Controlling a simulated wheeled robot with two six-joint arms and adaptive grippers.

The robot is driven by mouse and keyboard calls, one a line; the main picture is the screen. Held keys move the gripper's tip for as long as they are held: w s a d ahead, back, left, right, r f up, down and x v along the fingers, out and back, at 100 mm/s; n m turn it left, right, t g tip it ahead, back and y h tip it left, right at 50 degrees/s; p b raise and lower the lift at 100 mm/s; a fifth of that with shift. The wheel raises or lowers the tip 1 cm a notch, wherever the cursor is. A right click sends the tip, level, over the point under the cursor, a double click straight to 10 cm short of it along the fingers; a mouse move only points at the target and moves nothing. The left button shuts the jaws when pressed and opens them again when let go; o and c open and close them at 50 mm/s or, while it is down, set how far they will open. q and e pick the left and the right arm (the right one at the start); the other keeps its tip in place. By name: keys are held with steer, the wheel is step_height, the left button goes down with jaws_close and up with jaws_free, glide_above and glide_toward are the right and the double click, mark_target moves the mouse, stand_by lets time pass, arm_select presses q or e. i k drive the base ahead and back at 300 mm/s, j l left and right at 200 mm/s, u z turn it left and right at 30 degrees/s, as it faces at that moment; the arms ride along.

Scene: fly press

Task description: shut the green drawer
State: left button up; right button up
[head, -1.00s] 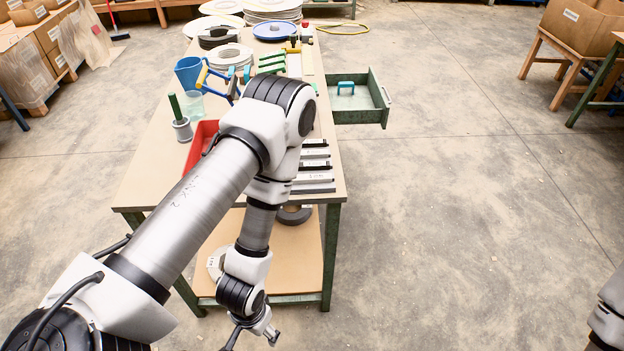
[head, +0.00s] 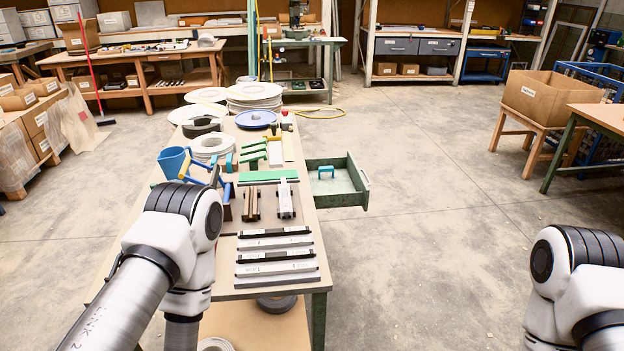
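The green drawer (head: 342,200) stands open, pulled out from the right side of the long workbench (head: 218,262). Its front panel with a light handle faces right. A small blue-handled object (head: 326,171) is inside the drawer. My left arm crosses the lower left in front of the bench, and its gripper is below the picture. My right arm shows at the lower right, well apart from the drawer, and its gripper is out of the picture too.
The bench top holds several black and grey bars (head: 274,254), a green strip (head: 268,176), a blue cup (head: 173,161) and stacked white discs (head: 254,95). The concrete floor (head: 430,230) right of the drawer is clear. A cardboard box (head: 551,97) stands on a stand at right.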

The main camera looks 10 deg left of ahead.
mark_target(348, 187)
steer(key=l+u, duration=0.35)
steer(key=l, duration=0.25)
steer(key=l+u, duration=0.35)
steer(key=l, duration=0.3)
steer(key=l+u, duration=0.35)
steer(key=l, duration=0.3)
steer(key=i+l, duration=0.1)
steer(key=l, duration=0.25)
steer(key=i+l, duration=0.15)
steer(key=l, duration=0.25)
steer(key=i+l, duration=0.1)
steer(key=l, duration=0.25)
steer(key=i+l, duration=0.15)
steer(key=l, duration=0.25)
steer(key=i, duration=0.15)
steer(key=i+u, duration=0.2)
steer(key=u, duration=0.15)
steer(key=i+l+u, duration=0.15)
steer(key=u, duration=0.2)
